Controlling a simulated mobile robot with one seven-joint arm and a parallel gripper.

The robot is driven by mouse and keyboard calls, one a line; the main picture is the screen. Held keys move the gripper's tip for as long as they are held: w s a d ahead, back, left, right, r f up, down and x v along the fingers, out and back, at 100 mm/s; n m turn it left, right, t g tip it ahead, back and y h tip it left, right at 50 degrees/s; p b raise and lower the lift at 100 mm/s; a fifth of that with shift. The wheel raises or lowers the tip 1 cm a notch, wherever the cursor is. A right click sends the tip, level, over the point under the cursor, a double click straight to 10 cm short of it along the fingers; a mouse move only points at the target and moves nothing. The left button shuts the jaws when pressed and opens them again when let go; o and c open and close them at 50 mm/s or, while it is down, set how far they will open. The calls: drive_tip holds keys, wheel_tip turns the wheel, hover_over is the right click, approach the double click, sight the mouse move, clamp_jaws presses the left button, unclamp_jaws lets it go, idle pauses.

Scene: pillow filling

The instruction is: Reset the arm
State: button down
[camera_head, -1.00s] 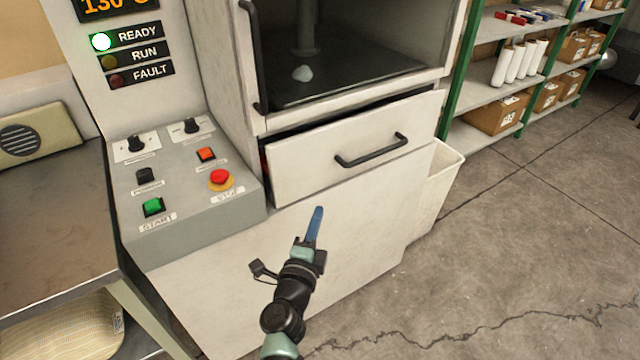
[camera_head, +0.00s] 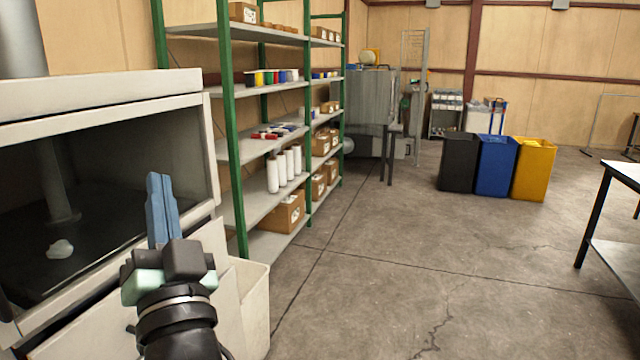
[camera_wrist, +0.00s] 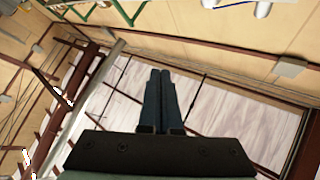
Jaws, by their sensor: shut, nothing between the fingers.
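My gripper (camera_head: 160,195) is raised at the lower left of the head view, its blue fingers pointing up. The fingers are together with nothing between them. Behind it stands the white machine (camera_head: 100,92) with its dark open chamber, where a small white lump (camera_head: 60,248) lies on the floor. In the wrist view my gripper (camera_wrist: 159,90) shows its fingers side by side against the ceiling and upper walls. My gripper appears apart from the machine, but the exact gap is hard to tell.
A green shelf (camera_head: 232,135) with white rolls (camera_head: 285,168) and boxes stands right of the machine. A white bin (camera_head: 255,300) is below, close to my arm. Black, blue and yellow bins (camera_head: 497,165) stand at the back. A table (camera_head: 622,172) is at the right edge. The middle floor is clear.

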drive_tip(key=s+d+r+n+t+h, duration=0.1)
drive_tip(key=s+d+r+t+h, duration=0.2)
drive_tip(key=s+d+r+h, duration=0.55)
drive_tip(key=s+d+r+t+h, duration=0.3)
drive_tip(key=s+d+r, duration=0.4)
drive_tip(key=d, duration=0.4)
wheel_tip(320, 180, up, 15)
drive_tip(key=w+a+p, duration=0.1)
drive_tip(key=w+p, duration=0.1)
drive_tip(key=p, duration=1.1)
drive_tip(key=shift+f+p, duration=0.15)
drive_tip(key=shift+p, duration=0.2)
drive_tip(key=shift+a+y, duration=0.1)
drive_tip(key=shift+y, duration=0.35)
